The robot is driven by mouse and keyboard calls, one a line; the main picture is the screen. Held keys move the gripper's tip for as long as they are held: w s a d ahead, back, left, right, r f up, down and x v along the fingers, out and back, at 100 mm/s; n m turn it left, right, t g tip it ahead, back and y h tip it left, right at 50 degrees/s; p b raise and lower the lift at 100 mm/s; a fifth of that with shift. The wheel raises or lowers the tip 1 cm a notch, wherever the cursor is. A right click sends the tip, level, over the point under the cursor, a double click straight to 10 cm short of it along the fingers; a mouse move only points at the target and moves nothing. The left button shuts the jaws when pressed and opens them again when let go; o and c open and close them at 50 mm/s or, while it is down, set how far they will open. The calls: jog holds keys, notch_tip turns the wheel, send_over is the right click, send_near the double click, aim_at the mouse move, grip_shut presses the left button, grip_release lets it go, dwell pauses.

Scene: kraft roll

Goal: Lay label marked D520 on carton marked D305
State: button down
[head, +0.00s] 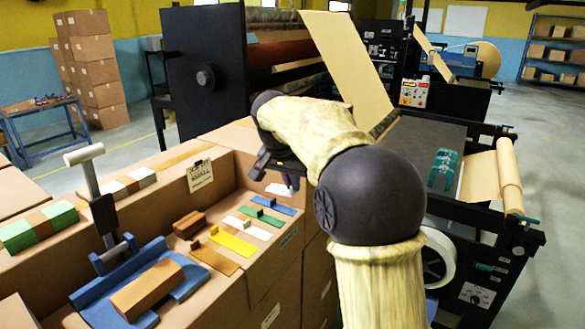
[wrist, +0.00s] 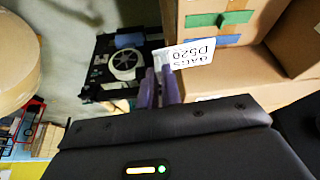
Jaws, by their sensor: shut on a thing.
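A white label (wrist: 190,56) printed "BAGS D520", upside down in the wrist view, is pinched at one end between the fingertips of my gripper (wrist: 159,84). In the head view my gripper (head: 277,176) is partly hidden by my arm, and a bit of the white label (head: 279,189) shows below it. The label is over or beside the edge of the stacked cartons; I cannot tell the gap. A brown carton (wrist: 215,75) lies just past the label in the wrist view. I cannot read D305 on any carton; a tag (head: 200,176) on one carton is too small to read.
Coloured strips, including a yellow one (head: 232,244) and a blue one (head: 273,204), lie on the front carton top. A blue tape tool (head: 90,293) with a brown block stands at left. A black machine (head: 420,145) with kraft paper stands at right.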

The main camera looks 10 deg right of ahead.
jog(key=s+f+n+y, duration=0.1)
jog(key=s+f+n, duration=0.1)
jog(key=f, duration=1.1)
jog(key=s+f+n+y, duration=0.1)
jog(key=s+f+n, duration=0.2)
jog(key=f, duration=1.1)
jog(key=s+f+n, duration=0.2)
jog(key=s+f, duration=0.4)
jog(key=f, duration=0.8)
jog(key=shift+s+d+f+n+t+y, duration=0.2)
jog(key=shift+n+t+y, duration=0.1)
jog(key=shift+t+y, duration=0.1)
jog(key=shift+w, duration=0.1)
